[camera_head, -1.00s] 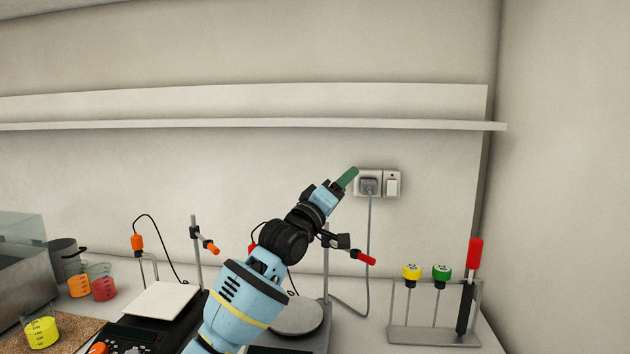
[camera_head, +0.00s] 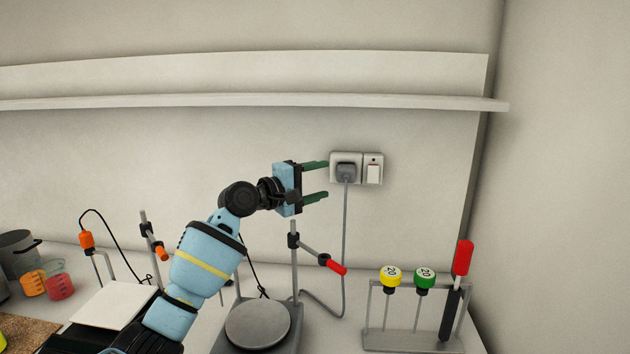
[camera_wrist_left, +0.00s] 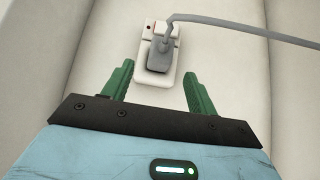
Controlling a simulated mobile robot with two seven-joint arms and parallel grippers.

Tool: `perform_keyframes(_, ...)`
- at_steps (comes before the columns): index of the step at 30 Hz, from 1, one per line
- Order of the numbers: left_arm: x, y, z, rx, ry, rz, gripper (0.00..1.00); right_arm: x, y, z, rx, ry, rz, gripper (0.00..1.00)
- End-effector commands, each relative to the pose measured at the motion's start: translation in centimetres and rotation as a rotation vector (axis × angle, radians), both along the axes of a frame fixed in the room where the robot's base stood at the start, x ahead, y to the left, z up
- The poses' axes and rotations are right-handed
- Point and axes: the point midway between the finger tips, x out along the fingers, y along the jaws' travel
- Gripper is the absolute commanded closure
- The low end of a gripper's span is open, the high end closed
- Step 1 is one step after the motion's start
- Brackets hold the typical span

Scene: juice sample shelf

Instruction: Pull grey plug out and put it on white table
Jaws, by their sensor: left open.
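The grey plug (camera_head: 346,172) sits in the left part of the white wall socket (camera_head: 340,157), with its cable hanging down the wall. My left gripper (camera_head: 322,180) is open, its green fingers apart one above the other, just left of the socket and pointing right. In the left wrist view the plug (camera_wrist_left: 159,57) lies ahead, between the lines of the two green fingers (camera_wrist_left: 158,80), beyond their tips and not touched. The white table (camera_head: 205,318) lies below. My right gripper is not in view.
A stand with a red-tipped clamp (camera_head: 335,267) and a round plate (camera_head: 257,324) are below the gripper. A rack with yellow, green and red tools (camera_head: 410,338) stands at right. A long shelf (camera_head: 250,102) runs above the socket.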

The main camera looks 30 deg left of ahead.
Motion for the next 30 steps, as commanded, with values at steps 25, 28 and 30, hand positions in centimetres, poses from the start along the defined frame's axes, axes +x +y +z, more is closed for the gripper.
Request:
perform_keyframes(25, 7.8, -3.3, -0.1, 0.0, 0.0, 0.001, 0.42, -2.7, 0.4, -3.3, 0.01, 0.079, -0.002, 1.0)
perform_keyframes(28, 8.0, -3.4, -0.1, 0.001, 0.0, 0.001, 0.42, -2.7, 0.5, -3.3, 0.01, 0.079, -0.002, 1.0)
perform_keyframes(30, 8.0, -3.4, 0.0, 0.002, -0.001, 0.001, 0.42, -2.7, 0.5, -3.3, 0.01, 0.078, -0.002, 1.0)
